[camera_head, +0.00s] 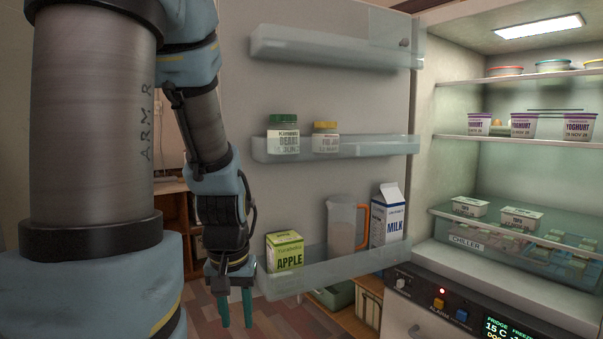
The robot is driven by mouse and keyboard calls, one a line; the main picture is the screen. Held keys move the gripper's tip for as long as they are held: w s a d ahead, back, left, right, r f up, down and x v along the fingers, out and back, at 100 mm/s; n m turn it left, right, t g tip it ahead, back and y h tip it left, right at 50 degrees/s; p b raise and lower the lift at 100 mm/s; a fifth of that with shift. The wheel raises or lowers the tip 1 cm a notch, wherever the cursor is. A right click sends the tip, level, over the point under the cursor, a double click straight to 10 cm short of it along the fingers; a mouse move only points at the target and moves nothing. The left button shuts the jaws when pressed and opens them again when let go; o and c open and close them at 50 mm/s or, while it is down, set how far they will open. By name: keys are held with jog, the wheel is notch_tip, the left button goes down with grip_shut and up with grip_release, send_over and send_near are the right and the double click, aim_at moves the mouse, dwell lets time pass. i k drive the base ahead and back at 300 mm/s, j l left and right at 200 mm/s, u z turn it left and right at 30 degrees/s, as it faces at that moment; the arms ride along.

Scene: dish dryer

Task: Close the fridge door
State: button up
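The fridge door (340,85) stands wide open, its inner face toward me, with clear shelves along it. The open fridge interior (460,115) is lit at the right. My gripper (235,308) points down at the lower left, near the door's free left edge and the bottom door shelf (345,265). Two teal fingers show with a small gap between them and nothing visible in it. I cannot tell whether the gripper touches the door. My arm hides part of the door's left side.
The door shelves hold jars (283,137), an apple carton (285,252), a jug (343,225) and a milk carton (387,215). Yoghurt cups (523,126) and tubs stand inside the fridge. A control panel (450,305) is below. A wooden shelf unit (174,222) is behind my arm. Tiled floor shows near the gripper.

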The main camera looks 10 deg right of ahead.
aim_at(344, 62)
jog(key=i+j+u, duration=0.1)
jog(key=i+u, duration=0.6)
jog(key=i, duration=0.6)
jog(key=i+j, duration=0.15)
jog(key=i, duration=0.5)
jog(key=i+l+z, duration=0.15)
jog(key=i+z, duration=0.8)
jog(key=i+j, duration=0.05)
